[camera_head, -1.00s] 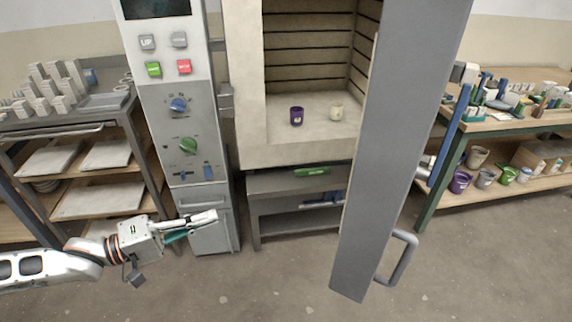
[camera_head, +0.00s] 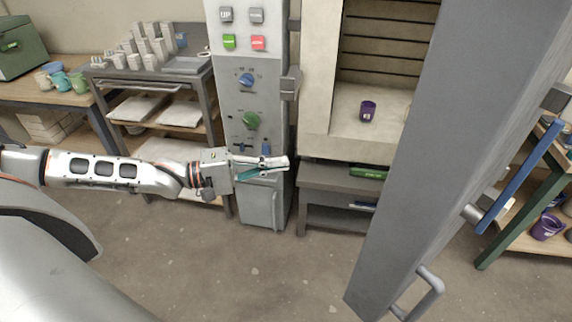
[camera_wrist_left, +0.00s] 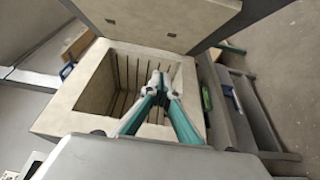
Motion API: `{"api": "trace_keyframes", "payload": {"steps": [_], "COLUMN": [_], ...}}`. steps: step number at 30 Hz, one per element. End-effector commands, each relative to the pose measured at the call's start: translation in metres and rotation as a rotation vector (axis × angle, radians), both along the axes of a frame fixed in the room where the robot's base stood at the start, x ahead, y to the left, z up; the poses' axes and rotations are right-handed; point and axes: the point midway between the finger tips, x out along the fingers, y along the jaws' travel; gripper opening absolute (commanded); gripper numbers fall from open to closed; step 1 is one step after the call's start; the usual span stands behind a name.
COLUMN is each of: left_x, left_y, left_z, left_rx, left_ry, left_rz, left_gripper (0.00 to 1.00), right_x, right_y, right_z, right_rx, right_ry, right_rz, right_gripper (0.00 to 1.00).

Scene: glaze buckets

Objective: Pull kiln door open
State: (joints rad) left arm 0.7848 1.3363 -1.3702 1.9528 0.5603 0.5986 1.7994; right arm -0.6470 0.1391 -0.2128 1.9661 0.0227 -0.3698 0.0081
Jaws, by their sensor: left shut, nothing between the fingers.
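The kiln door (camera_head: 436,130) is a tall grey slab standing swung open at the right of the head view. It has a grey handle (camera_head: 432,292) low down and a blue lever (camera_head: 522,178) on its outer side. The kiln chamber (camera_head: 385,45) is exposed, with a purple cup (camera_head: 368,111) on its floor. My left gripper (camera_head: 288,163) is shut and empty in front of the control panel, apart from the door. Its fingers (camera_wrist_left: 160,82) show closed in the left wrist view, with the chamber (camera_wrist_left: 130,72) beyond. My right gripper is out of view.
The control panel (camera_head: 252,95) with buttons and knobs stands left of the chamber. A rack with boards (camera_head: 140,108) is farther left. A green-legged shelf (camera_head: 512,222) is at the right. The floor (camera_head: 250,280) in front is clear.

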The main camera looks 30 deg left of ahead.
Motion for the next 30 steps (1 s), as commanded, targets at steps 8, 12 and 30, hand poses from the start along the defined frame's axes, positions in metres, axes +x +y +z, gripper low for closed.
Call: {"api": "trace_keyframes", "payload": {"steps": [8, 12, 30], "left_x": [0.034, 0.045, 0.021], "left_y": [-0.046, -0.066, -0.092], "left_z": [0.002, 0.001, 0.000], "left_rx": [-0.003, -0.003, 0.001], "left_ry": [-0.004, 0.000, -0.001], "left_rz": [-0.004, -0.003, -0.001], "left_gripper": [0.00, 0.00, 0.00], "right_x": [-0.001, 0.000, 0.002], "right_y": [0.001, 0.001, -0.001], "right_z": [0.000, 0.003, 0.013], "right_rx": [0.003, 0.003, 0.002], "right_ry": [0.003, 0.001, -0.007], "right_rz": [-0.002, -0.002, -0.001], "right_gripper": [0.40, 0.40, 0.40]}}
